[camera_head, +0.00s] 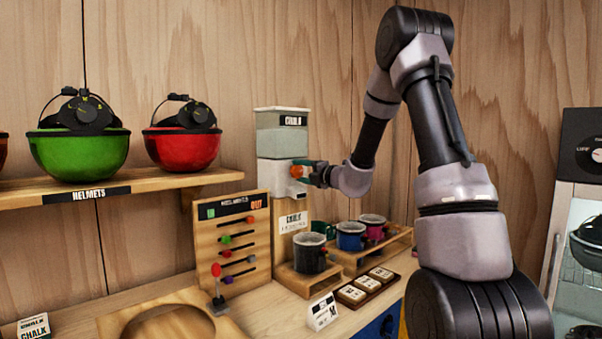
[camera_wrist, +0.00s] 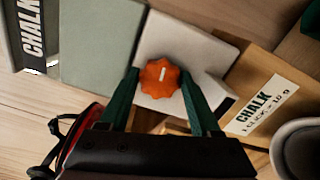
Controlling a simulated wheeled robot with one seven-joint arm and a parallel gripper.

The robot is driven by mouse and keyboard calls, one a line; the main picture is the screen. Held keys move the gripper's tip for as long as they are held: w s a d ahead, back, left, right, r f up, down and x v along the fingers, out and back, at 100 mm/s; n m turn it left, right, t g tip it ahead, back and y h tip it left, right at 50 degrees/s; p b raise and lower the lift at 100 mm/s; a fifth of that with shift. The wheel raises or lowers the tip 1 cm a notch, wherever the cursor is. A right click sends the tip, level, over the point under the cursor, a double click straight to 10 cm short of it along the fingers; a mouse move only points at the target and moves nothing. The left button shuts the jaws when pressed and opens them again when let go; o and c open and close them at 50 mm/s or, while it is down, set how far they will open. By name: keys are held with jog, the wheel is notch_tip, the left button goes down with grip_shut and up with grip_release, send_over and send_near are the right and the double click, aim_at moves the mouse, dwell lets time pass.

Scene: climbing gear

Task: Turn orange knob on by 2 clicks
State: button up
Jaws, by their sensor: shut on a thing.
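The orange knob (camera_wrist: 160,77) is a scalloped dial with a pale mark line, on the white front of the chalk dispenser (camera_wrist: 185,47). In the wrist view my gripper (camera_wrist: 160,80) has one green finger on each side of the knob and is shut on it. In the head view the dispenser (camera_head: 283,140) stands on a wooden stand against the wall. There my gripper (camera_head: 303,172) reaches the dispenser's front from the right, and a bit of the orange knob (camera_head: 296,171) shows beside the fingers.
A dark mug (camera_head: 309,254) stands below the dispenser, with more mugs (camera_head: 350,236) in a wooden rack to its right. A wooden slider board (camera_head: 233,245) is at the left. A shelf (camera_head: 150,186) holds green and red helmets.

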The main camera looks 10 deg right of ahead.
jog(key=shift+m, duration=0.6)
jog(key=shift+f, duration=0.1)
jog(key=o, duration=1.4)
jog(key=shift+c, duration=0.2)
jog(key=v, duration=1)
jog(key=shift+s+d, duration=0.15)
jog(key=shift+s, duration=0.25)
